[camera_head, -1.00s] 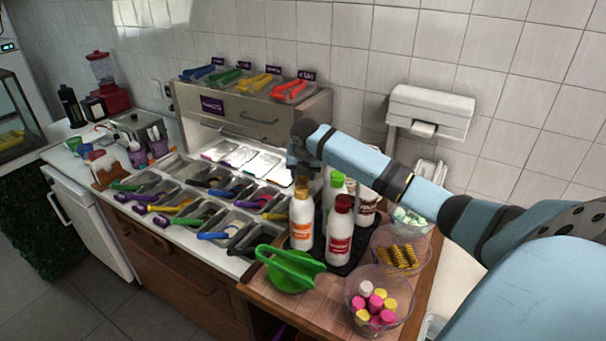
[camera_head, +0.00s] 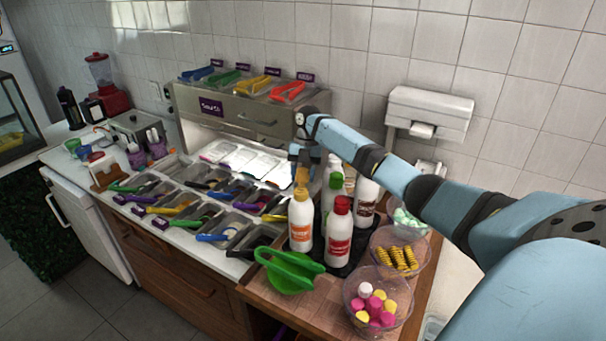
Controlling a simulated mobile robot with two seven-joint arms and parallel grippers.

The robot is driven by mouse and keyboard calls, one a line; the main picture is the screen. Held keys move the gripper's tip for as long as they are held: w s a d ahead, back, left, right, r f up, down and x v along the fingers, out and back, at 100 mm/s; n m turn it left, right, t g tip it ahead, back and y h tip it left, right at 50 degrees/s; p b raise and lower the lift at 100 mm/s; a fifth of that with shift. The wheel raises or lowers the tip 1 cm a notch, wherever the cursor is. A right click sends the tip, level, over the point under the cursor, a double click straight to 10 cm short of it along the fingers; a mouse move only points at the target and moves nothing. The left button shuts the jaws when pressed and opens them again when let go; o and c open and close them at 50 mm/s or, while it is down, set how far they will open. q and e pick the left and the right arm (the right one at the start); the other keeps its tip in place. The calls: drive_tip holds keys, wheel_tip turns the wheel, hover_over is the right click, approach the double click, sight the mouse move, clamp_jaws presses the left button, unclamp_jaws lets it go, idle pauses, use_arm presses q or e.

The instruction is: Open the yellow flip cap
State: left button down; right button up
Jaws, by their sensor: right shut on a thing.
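A white bottle with an orange label (camera_head: 300,226) stands upright on a black tray (camera_head: 345,262), with its yellow flip cap (camera_head: 301,193) on top. My right gripper (camera_head: 302,160) is right above this bottle, pointing down, and is shut on the upper part of the yellow cap. Yellow shows higher up between the fingers, above the cap's base; the fingers partly hide it, so I cannot tell how far the lid is raised. My left gripper is not in view.
Clear bowls of sweets (camera_head: 378,312) stand at right. Topping trays (camera_head: 215,230) fill the counter at left.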

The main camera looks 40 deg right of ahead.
drive_tip(key=shift+f, duration=0.1)
idle(0.3)
drive_tip(key=o, duration=0.9)
drive_tip(key=shift+o, duration=0.2)
drive_tip(key=shift+w+d+r, duration=0.15)
drive_tip(key=shift+r, duration=0.3)
drive_tip(key=b+v, duration=0.2)
drive_tip(key=v, duration=1)
drive_tip(key=shift+d+r, duration=0.15)
drive_tip(key=shift+r, duration=0.25)
drive_tip(key=shift+f, duration=0.1)
